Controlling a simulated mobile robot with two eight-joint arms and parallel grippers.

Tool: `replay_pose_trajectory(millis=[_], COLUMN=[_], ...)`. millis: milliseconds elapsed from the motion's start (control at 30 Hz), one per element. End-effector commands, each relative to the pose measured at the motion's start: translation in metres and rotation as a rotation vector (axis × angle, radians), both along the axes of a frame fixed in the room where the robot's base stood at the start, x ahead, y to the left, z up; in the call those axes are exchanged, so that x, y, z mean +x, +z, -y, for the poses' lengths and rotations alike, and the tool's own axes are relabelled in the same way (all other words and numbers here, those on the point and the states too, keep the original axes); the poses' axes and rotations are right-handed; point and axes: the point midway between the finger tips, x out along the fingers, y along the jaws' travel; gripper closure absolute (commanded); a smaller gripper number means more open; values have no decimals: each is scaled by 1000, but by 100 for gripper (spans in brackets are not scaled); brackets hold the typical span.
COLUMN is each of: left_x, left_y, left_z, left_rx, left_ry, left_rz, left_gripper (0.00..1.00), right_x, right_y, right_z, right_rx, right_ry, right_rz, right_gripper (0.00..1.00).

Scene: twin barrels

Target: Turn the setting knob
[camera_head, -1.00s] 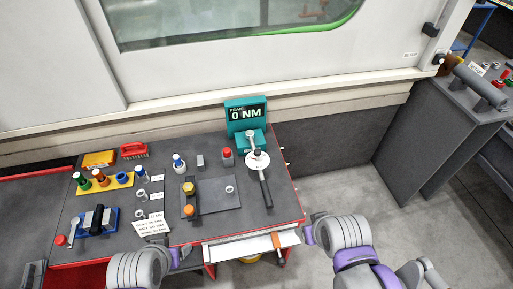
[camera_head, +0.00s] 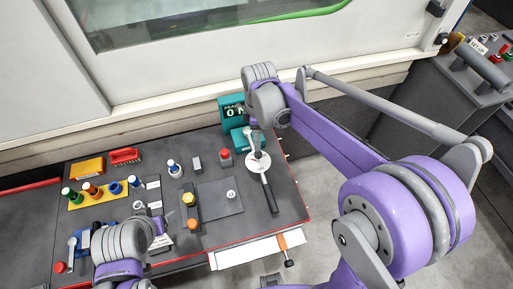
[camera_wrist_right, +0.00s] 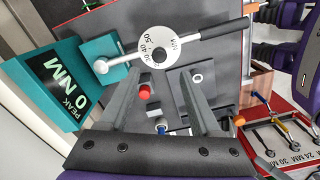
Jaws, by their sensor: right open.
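The torque wrench has a white round dial (camera_wrist_right: 172,39) with numbers and a small dark knob (camera_wrist_right: 159,55) at its centre. Its black handle also shows in the head view (camera_head: 269,193), pointing toward the table's front edge. Its head end sits at the teal torque tester (camera_wrist_right: 52,85), which reads 0 NM. My right gripper (camera_wrist_right: 165,73) is open and empty, its two fingertips spread just short of the dial, one toward each side. In the head view my right arm comes down over the tester and hides part of it.
A red-capped bottle (camera_head: 225,158) stands left of the dial. A grey plate (camera_head: 218,196) and a block with yellow and orange knobs (camera_head: 189,212) lie left of the handle. A yellow holder (camera_head: 98,194) with several coloured pieces is farther left. The wall closes the back.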

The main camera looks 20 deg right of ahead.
Motion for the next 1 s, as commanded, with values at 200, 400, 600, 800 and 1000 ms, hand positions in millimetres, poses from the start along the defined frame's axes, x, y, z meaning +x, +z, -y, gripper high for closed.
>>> replay_pose_trajectory(millis=[200,400,600,800,1000], left_x=[-2,-3,-3,-3,-3], left_y=[-4,-6,-7,-6,-6], left_z=[0,0,0,0,0], left_rx=[0,0,0,0,0], left_ry=[0,0,0,0,0], left_rz=[-4,-5,-6,-5,-6], left_gripper=[27,27,27,27,27], right_x=[0,0,0,0,0], right_y=[-45,-74,-85,-85,-85], right_z=[0,0,0,0,0], right_rx=[0,1,0,0,0], right_ry=[-2,-3,-3,-3,-3], right_rz=[1,1,2,2,2], right_gripper=[36,36,36,36,63])
